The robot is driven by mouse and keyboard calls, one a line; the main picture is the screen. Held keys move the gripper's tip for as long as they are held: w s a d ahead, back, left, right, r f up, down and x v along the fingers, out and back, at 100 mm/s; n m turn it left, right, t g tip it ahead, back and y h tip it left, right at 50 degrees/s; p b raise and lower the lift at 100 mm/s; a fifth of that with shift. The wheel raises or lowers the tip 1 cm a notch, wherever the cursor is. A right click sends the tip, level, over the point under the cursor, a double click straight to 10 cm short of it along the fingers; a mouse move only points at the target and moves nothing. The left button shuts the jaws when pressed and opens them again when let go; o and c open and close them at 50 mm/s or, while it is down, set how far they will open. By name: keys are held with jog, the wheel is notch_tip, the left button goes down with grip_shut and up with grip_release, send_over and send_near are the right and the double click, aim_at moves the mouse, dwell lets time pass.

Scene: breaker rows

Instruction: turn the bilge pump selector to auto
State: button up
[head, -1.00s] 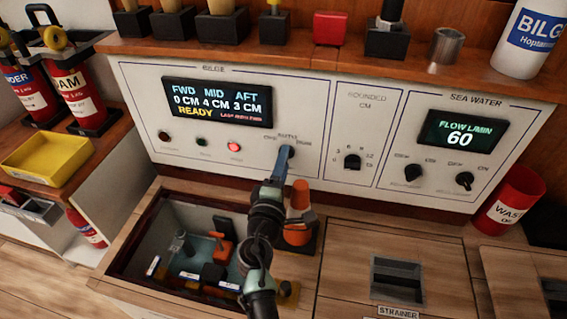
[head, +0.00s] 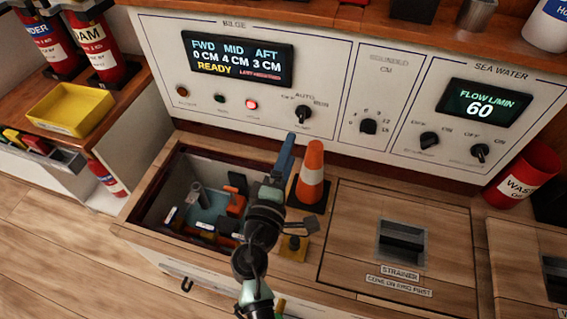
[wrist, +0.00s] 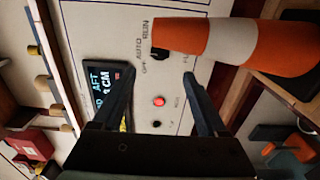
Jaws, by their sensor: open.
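The bilge pump selector (head: 302,113) is a small black knob on the white bilge panel, with OFF, AUTO and RUN marked around it. Its pointer seems to stand roughly upward near AUTO, but it is too small to be sure. It also shows in the wrist view (wrist: 159,54), partly behind the orange cone. My gripper (head: 288,140) is open and empty, below and apart from the knob. In the wrist view its two fingers (wrist: 160,73) stand apart, with the panel beyond them.
An orange and white cone (head: 312,172) stands close to the right of my gripper. The open bilge hatch (head: 150,190) lies to the left. The bilge display (head: 238,59) reads READY, and a red lamp (head: 251,105) is lit. A strainer hatch cover (head: 345,220) is at the right.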

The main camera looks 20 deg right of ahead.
jog(key=v, duration=0.3)
jog(key=shift+s+a, duration=0.15)
jog(key=shift+s, duration=0.05)
dwell(0.3)
